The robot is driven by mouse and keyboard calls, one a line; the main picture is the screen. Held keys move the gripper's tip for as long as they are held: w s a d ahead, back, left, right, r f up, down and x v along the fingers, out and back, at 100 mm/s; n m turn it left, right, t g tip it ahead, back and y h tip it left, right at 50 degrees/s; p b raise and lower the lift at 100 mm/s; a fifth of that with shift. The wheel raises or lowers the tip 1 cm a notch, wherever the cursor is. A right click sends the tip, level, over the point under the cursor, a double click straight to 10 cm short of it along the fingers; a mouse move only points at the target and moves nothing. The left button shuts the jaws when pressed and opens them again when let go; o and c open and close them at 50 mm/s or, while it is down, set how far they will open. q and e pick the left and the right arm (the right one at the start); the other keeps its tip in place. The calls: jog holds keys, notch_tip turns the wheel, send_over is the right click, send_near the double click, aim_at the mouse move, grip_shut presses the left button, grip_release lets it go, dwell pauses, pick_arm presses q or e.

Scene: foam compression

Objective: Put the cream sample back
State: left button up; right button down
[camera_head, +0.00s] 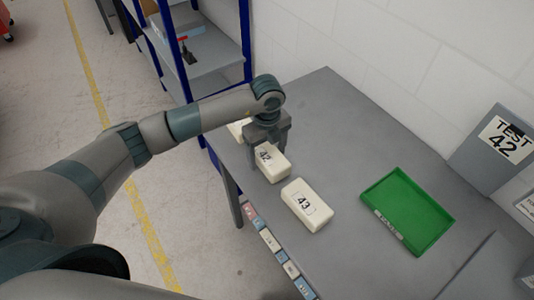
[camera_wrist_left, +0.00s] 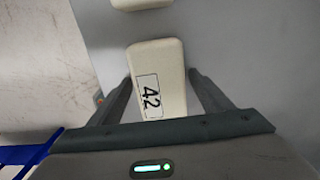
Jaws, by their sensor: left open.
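A cream block marked 42 (camera_head: 273,165) lies on the grey table below my left gripper (camera_head: 268,143). In the left wrist view block 42 (camera_wrist_left: 160,62) lies with its near end between the two spread fingers of my left gripper (camera_wrist_left: 158,82). The gripper is open; I cannot tell whether a finger touches the block. A cream block marked 43 (camera_head: 306,206) lies closer to the camera, apart from block 42. Another cream block (camera_head: 236,130) shows partly behind my left wrist, its label hidden. My right gripper is not in view.
An empty-looking green tray (camera_head: 408,211) lies on the right of the table. A sign reading TEST 42 (camera_head: 505,139) stands by the wall. Small coloured labels (camera_head: 269,240) line the table's front edge. A blue-framed shelf (camera_head: 216,60) stands beyond the table. The table's far middle is clear.

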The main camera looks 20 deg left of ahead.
aim_at(267, 152)
pick_arm(q)
jog(key=shift+r, duration=0.25)
jog(key=shift+w+r+b, duration=0.1)
jog(key=shift+r+b, duration=0.3)
jog(key=shift+b, duration=0.1)
notch_tip(267, 152, up, 9)
jog(key=b, duration=0.4)
jog(key=shift+r, duration=0.95)
